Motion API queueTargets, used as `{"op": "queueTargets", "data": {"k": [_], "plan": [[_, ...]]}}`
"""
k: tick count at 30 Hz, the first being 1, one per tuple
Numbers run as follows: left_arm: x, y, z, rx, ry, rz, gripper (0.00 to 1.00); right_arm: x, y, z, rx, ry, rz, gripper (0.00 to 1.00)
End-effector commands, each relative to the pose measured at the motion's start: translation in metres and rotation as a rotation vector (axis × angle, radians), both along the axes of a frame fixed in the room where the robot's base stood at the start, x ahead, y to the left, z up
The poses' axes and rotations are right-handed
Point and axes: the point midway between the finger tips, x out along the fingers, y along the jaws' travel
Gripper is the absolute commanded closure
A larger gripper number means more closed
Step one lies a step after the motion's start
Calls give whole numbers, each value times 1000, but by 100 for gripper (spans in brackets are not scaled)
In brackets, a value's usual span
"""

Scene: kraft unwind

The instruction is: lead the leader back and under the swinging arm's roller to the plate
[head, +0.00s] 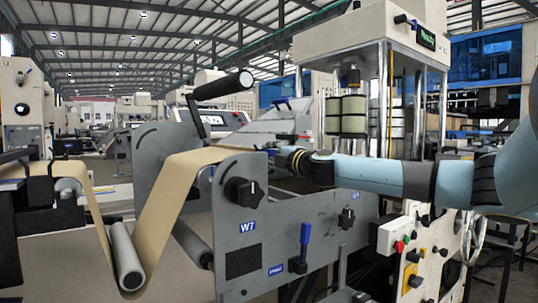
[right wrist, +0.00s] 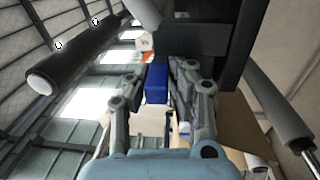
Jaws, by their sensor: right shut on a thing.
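The brown kraft web (head: 178,190) hangs in a loop around a low grey roller (head: 126,256) and rises over the top of the grey machine frame (head: 235,225). A black roller on an angled arm (head: 222,92), apparently the swinging arm, stands above the web; a dark roller with a pale end (right wrist: 75,65) shows in the right wrist view. My right gripper (head: 275,152) is at the top of the frame, right of the web. In the right wrist view its fingers (right wrist: 158,92) close about a blue piece (right wrist: 156,83). Whether this is on the leader, I cannot tell. I cannot identify the plate.
A black knob (head: 243,191) and a blue-handled lever (head: 305,234) stick out of the frame's near side. A tall press unit (head: 345,45) stands behind my right arm. A grey roller (right wrist: 278,112) crosses the right of the right wrist view.

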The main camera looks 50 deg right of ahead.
Motion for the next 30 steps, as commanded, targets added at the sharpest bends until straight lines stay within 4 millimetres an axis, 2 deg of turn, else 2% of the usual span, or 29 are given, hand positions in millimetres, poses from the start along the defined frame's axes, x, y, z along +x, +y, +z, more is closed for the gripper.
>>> {"op": "queueTargets", "data": {"k": [8, 9, 15, 30], "plan": [[0, 0, -1, 0, 0, 0, 60, 0, 0, -2, 0, 1, 0, 100], [0, 0, -1, 0, 0, 0, 60, 0, 0, -2, 1, 2, 0, 78], [0, 0, -1, 0, 0, 0, 60, 0, 0, -2, 0, 1, 0, 53], [0, 0, -1, 0, 0, 0, 60, 0, 0, -2, 0, 1, 0, 53]]}}
